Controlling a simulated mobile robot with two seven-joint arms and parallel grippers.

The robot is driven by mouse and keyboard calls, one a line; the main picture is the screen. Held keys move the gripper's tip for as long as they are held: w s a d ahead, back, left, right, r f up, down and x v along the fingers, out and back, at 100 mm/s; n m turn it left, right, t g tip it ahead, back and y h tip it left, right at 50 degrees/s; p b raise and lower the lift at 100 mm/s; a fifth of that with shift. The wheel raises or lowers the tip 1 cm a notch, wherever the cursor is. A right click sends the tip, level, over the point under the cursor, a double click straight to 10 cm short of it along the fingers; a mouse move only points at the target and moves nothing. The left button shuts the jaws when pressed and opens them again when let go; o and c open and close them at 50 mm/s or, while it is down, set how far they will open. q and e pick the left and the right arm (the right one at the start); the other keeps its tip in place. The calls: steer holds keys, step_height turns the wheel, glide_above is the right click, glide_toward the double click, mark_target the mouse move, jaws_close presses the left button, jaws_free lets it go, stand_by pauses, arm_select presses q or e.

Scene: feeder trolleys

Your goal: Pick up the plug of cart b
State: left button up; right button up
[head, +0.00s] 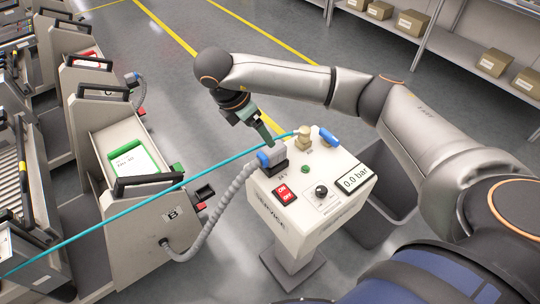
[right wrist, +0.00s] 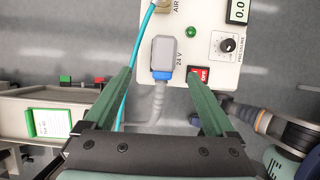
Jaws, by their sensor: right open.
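The plug of cart B (head: 278,153) has a grey body and a blue collar and sits at the 24 V socket on top of the white service box (head: 284,222). Its grey ribbed cable (head: 212,212) runs to cart B (head: 135,238), labelled "B". The right wrist view shows the plug (right wrist: 166,54) between and a little beyond my fingertips. My right gripper (right wrist: 160,76) is open with green fingers, one on each side of the plug; I see no contact. In the head view the right gripper (head: 266,138) is directly by the plug, partly overlapping it. My left gripper is not in view.
A teal hose (head: 215,166) runs from the brass air fitting (head: 303,138) across cart B, passing close to my left-hand finger in the wrist view. A red switch (head: 285,193) and black knob (head: 321,191) are on the box. Cart C (head: 92,100) stands behind.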

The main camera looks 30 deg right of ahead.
mark_target(274, 152)
steer(key=x, duration=0.6)
steer(key=shift+d+f+p, duration=0.1)
steer(key=shift+f+p, duration=0.2)
steer(key=shift+p, duration=0.1)
steer(key=x, duration=0.3)
steer(key=s+p+x, duration=0.1)
steer(key=shift+w+d+f, duration=0.1)
steer(key=shift+f, duration=0.3)
steer(key=shift+w+d+f, duration=0.1)
steer(key=shift+f, duration=0.25)
jaws_close()
steer(key=shift+r, duration=0.1)
